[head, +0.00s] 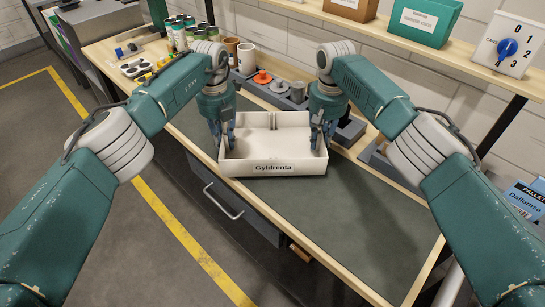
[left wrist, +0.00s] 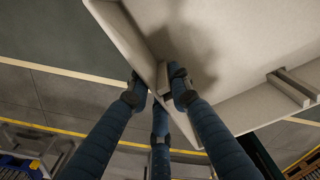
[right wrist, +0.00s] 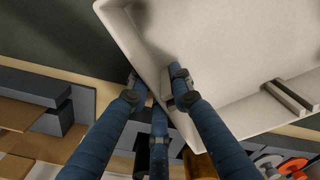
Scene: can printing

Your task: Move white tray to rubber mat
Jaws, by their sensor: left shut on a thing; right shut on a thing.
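The white tray (head: 272,167), labelled "Gyldrenta" on its front wall, is between my two grippers over the workbench. It looks empty. My left gripper (head: 224,143) is shut on the tray's left wall, with fingers on both sides of it. The tray wall also shows between its fingers in the left wrist view (left wrist: 137,42). My right gripper (head: 320,143) is shut on the tray's right wall, which also shows in the right wrist view (right wrist: 133,45). The dark green rubber mat (head: 370,225) covers the benchtop below and to the right of the tray. I cannot tell whether the tray touches it.
Behind the tray stand grey fixtures with an orange disc (head: 262,78), a brown mug (head: 231,47) and a white mug (head: 247,58). Several cans (head: 180,35) stand at the back left. A dial box (head: 508,45) is on the shelf. The mat's front right is clear.

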